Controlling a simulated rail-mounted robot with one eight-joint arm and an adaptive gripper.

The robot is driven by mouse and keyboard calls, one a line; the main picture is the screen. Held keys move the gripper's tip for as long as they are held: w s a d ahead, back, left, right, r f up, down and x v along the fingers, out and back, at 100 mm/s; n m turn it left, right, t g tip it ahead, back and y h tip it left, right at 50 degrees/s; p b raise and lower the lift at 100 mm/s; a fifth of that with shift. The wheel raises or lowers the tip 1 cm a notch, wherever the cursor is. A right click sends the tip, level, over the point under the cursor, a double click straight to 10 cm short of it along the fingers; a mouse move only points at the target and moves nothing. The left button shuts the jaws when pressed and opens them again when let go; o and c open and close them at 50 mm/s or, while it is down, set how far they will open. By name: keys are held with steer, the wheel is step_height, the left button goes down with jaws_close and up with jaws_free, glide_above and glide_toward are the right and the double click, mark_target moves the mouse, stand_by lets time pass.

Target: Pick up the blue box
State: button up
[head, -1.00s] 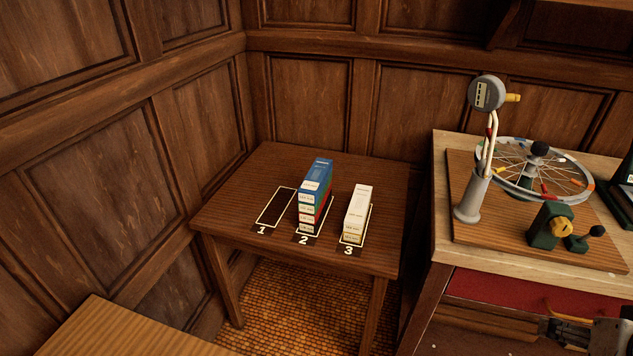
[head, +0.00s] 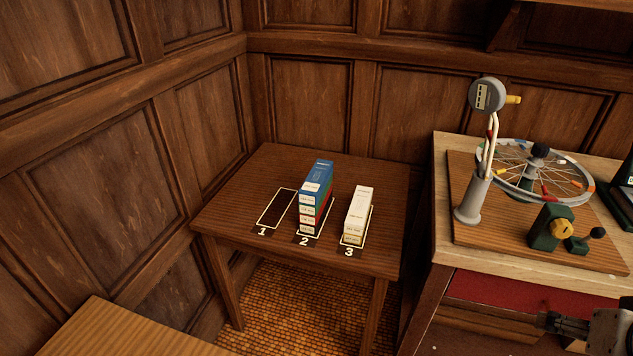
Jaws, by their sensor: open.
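The blue box (head: 317,173) lies on top of a stack of several boxes in the outlined slot marked 2 on the small wooden table (head: 345,168). Red and green edges of the boxes under it show on the stack's right side. My gripper (head: 549,322) is at the lower right, in front of the workbench with the red front, far to the right of the blue box and apart from it. It is open and appears empty; its right part runs out of the picture.
Slot 1 (head: 276,208) is empty. A white box (head: 358,206) tops a short stack in slot 3. The workbench (head: 445,200) to the right carries a spoked wheel (head: 525,180), a grey post (head: 473,200) and a green device (head: 549,228). A wooden top (head: 120,332) fills the lower left.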

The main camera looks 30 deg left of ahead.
steer(key=w+a+r+p, duration=0.2)
steer(key=w+a+r, duration=0.65)
steer(key=w, duration=0.35)
steer(key=n+g+p, duration=0.2)
steer(key=p, duration=0.2)
glide_above(316, 176)
steer(key=s, duration=0.5)
step_height(316, 176, down, 13)
steer(key=shift+y, duration=0.3)
steer(key=x, duration=0.8)
steer(key=d+x, duration=0.1)
steer(key=x, duration=0.3)
steer(key=shift+w+f, duration=0.15)
steer(key=shift+f, duration=0.15)
steer(key=c, duration=1.4)
